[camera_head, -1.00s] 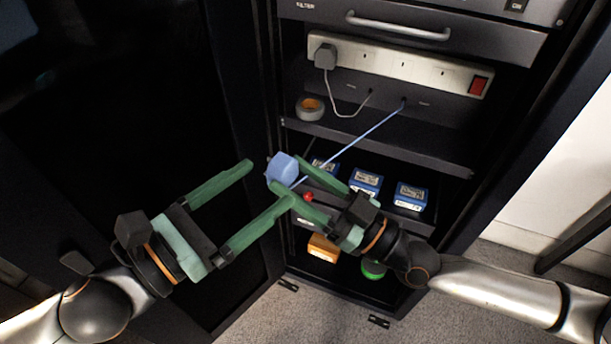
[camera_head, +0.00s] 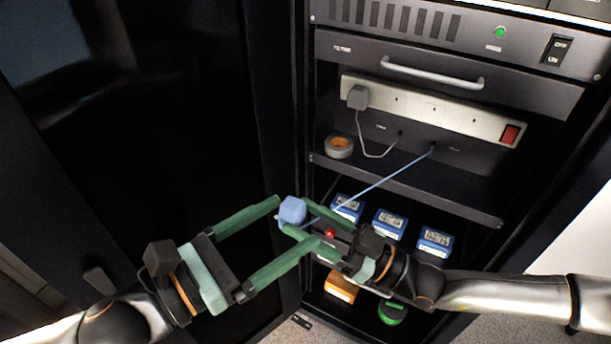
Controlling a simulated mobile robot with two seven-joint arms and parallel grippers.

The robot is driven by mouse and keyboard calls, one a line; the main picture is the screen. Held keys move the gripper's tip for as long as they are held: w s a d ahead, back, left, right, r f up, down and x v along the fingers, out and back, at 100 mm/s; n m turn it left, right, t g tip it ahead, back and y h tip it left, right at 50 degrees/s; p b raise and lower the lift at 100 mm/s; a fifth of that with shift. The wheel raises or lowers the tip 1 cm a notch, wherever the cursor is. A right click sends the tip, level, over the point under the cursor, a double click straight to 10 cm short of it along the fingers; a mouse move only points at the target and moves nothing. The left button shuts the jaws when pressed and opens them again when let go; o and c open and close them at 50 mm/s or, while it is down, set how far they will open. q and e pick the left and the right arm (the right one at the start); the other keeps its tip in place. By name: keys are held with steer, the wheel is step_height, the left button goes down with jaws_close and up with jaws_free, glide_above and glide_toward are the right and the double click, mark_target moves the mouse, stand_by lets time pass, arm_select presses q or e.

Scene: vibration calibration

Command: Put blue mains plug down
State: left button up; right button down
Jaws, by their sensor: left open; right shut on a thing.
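The blue mains plug (camera_head: 292,211) is held between the fingertips of my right gripper (camera_head: 296,218), in front of the open rack. Its blue cable (camera_head: 385,180) runs up to a hole in the rack's back panel. My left gripper (camera_head: 300,220) is open, its two green fingers spread on the left side of the plug. Its upper fingertip is close to the plug; I cannot tell whether they touch.
A white power strip (camera_head: 422,104) with a grey plug (camera_head: 358,97) sits above a shelf (camera_head: 420,190) holding a tape roll (camera_head: 339,146). Several blue boxes (camera_head: 389,223) stand below. An orange box (camera_head: 341,286) and green tape (camera_head: 392,312) lie lower. The rack's door is at left.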

steer(key=shift+s+a+r, duration=0.1)
steer(key=shift+s+a, duration=0.15)
steer(key=shift+s, duration=0.05)
